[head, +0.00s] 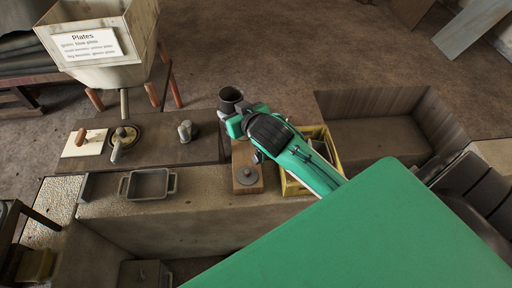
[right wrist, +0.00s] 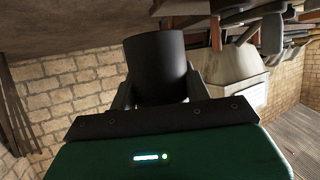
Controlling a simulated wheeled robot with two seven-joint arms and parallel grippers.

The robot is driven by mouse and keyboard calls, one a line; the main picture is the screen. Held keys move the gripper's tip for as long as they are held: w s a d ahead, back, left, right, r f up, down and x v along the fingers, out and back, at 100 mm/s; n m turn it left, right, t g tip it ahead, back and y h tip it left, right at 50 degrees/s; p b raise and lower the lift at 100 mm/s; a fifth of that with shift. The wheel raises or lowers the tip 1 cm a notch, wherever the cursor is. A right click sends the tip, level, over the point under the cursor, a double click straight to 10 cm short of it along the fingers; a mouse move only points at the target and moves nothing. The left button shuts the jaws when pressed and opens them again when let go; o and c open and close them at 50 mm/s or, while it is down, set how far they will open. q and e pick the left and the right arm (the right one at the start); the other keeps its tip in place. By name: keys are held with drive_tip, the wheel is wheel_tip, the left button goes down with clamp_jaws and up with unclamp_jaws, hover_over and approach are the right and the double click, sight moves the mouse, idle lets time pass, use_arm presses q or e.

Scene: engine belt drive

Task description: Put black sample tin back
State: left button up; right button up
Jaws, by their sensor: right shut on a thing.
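The black sample tin (head: 231,96) is a dark, open-topped cylinder just beyond the far edge of the workbench top in the head view. My right gripper (head: 237,111) is shut on it. In the right wrist view the tin (right wrist: 157,62) stands between the two dark fingers (right wrist: 158,92), its plain black side toward the camera. I cannot tell from the head view how high the tin is held. My left gripper is not in view.
A wooden block (head: 247,186) with a round grey knobbed piece lies nearer me. A yellow crate (head: 288,185) stands right of it, partly behind my arm. A handled tray (head: 148,184), a valve-like fitting (head: 124,137) and a hopper labelled Plates (head: 112,72) are on the left.

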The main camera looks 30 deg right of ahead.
drive_tip(key=w+d+f+b, duration=0.5)
drive_tip(key=d+f+b, duration=0.1)
drive_tip(key=f+b, duration=0.15)
drive_tip(key=shift+n+y, duration=0.3)
drive_tip(key=shift+y, duration=0.1)
drive_tip(key=shift+w+f, duration=0.2)
drive_tip(key=shift+f, duration=4.65)
drive_tip(key=shift+w+f, duration=0.15)
drive_tip(key=shift+f, duration=4.7)
drive_tip(key=o, duration=1.1)
drive_tip(key=shift+d, duration=0.1)
drive_tip(key=shift+o, duration=0.2)
drive_tip(key=shift+s+r, duration=0.1)
